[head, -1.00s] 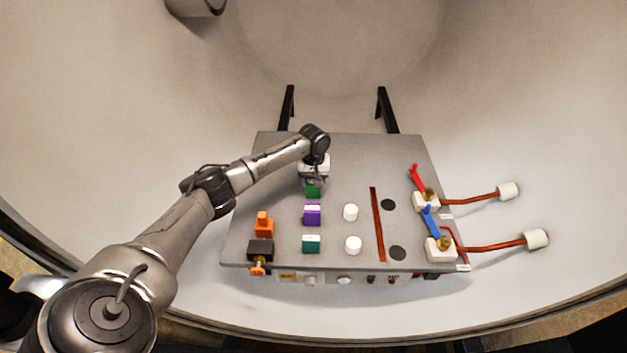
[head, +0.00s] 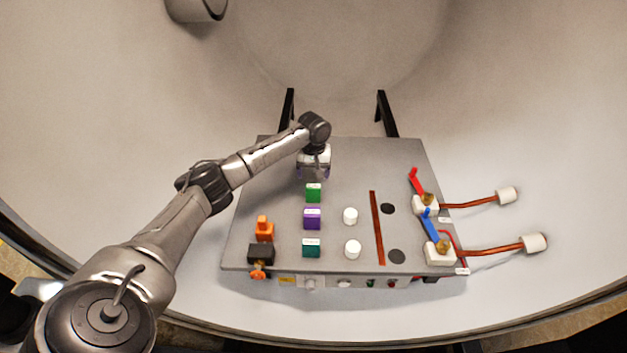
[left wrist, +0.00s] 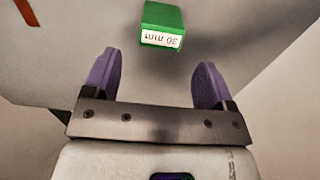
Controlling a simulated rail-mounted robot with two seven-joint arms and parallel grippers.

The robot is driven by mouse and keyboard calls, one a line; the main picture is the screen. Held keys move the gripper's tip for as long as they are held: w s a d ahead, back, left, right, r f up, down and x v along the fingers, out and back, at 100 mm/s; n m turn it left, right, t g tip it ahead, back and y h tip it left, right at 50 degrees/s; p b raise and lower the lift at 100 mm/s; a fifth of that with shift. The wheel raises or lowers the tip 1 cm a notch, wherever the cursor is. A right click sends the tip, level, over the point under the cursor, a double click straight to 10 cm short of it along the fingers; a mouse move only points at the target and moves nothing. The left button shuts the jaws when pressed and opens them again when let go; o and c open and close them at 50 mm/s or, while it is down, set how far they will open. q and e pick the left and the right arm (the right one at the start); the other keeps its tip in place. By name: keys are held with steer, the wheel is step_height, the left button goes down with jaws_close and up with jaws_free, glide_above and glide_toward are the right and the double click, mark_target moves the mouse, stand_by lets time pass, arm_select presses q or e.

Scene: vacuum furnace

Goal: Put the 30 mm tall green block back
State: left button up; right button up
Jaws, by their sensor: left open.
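The green block (head: 313,192) stands on the grey panel, at the far end of a column of blocks. In the left wrist view the green block (left wrist: 162,24) shows a white label that looks like "30 mm", upside down. My left gripper (head: 313,174) is just behind the block in the head view, open and empty. In the left wrist view the purple fingers of my left gripper (left wrist: 155,80) are spread wide, with the block beyond their tips and apart from them. My right gripper is not in view.
A purple block (head: 312,218) and a teal block (head: 311,248) stand in front of the green one. Two white cylinders (head: 350,216) are to their right, then a brown strip (head: 377,228). Red (head: 416,181) and blue (head: 431,226) levers stand at the panel's right edge.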

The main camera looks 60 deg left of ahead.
mark_target(314, 184)
arm_select(q)
step_height(314, 184, up, 7)
steer(key=shift+f+p, duration=0.2)
steer(key=shift+p, duration=0.15)
stand_by(0.7)
